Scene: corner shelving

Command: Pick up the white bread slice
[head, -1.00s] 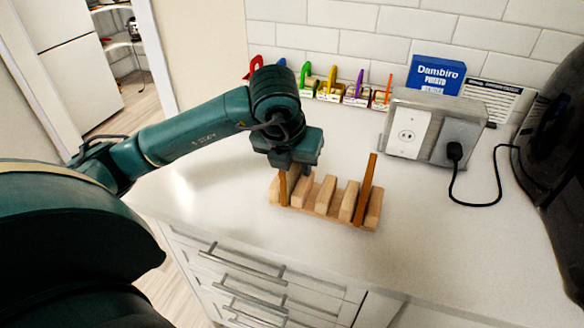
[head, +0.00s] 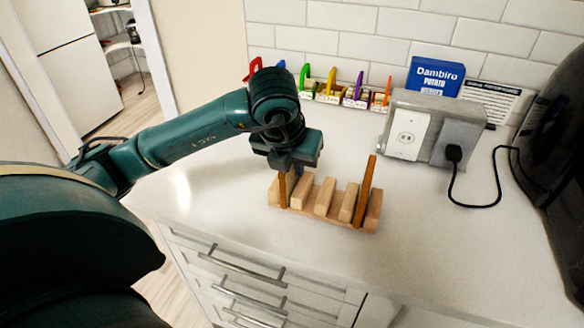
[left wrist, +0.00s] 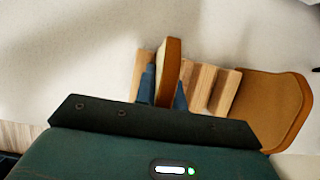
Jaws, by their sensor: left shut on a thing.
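A wooden toast rack (head: 325,213) with several upright blocks stands on the counter. One bread slice with a brown crust (head: 283,190) stands upright in its left end. It also shows in the left wrist view (left wrist: 171,65), edge-on. My left gripper (head: 288,168) points down over that slice, and its dark fingers (left wrist: 163,88) are shut on it. The slice's lower part still sits between the rack blocks. A second brown-crusted slice (head: 365,190) stands in the rack's right end, and its broad tan face shows in the left wrist view (left wrist: 268,105). My right gripper is not in view.
Behind are several colourful small holders (head: 345,92), a blue Dambiro box (head: 436,76) and a grey outlet box (head: 440,128) with a black cord. A dark appliance (head: 555,150) stands at the right. The counter in front of the rack is clear.

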